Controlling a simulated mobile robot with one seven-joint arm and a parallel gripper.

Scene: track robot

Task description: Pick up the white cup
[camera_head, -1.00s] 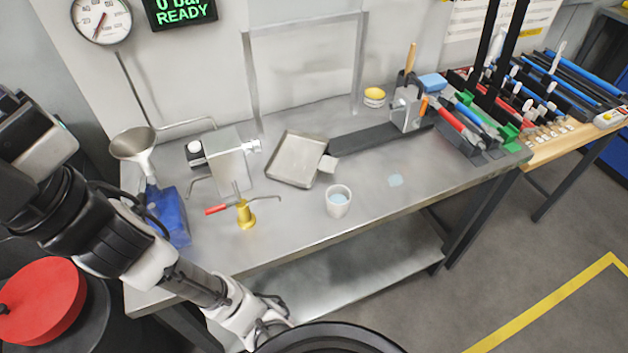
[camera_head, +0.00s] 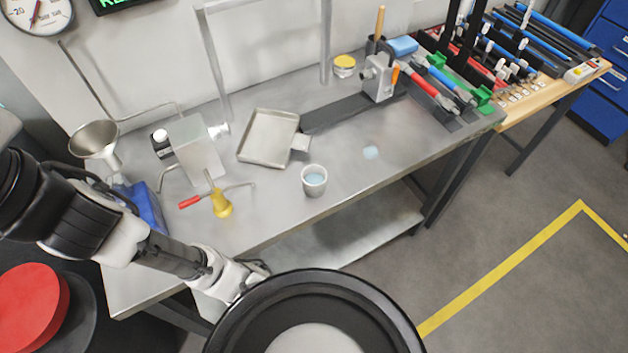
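The white cup (camera_head: 314,188) stands upright on the steel table (camera_head: 340,212), near its front edge. Pale blue liquid or a blue inside shows in its mouth. My gripper (camera_head: 258,270) is below and left of the cup in the picture, by the table's front edge and apart from the cup. Its fingers are small and partly hidden behind a dark round part in front, so I cannot tell how far they are apart.
A metal tray (camera_head: 266,160) lies behind the cup. A funnel (camera_head: 93,138), a blue container (camera_head: 148,208) and a steel box (camera_head: 195,148) are at the left. Table right of the cup is mostly clear, with a bluish spot.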

